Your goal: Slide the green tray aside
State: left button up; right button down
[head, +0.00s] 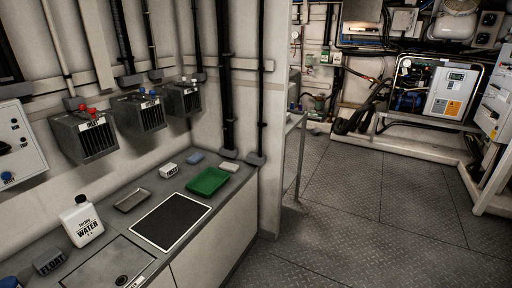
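The green tray (207,182) lies flat on the grey counter on the left side of the head view. It is shallow and rectangular, and looks empty. It is just beyond the upper right edge of a black mat (171,221) with a pale border, near the counter's right end. Neither of my grippers shows in the head view, so where they are relative to the tray cannot be seen.
Around the tray are a white block (229,167), a blue item (195,157) and a small white box (168,170). A grey tray (132,200) and a white water bottle (82,222) stand left. The diamond-plate floor (360,210) is clear.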

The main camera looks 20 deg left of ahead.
aim_at(207, 182)
jog(key=i, duration=3.3)
jog(key=u, duration=3.85)
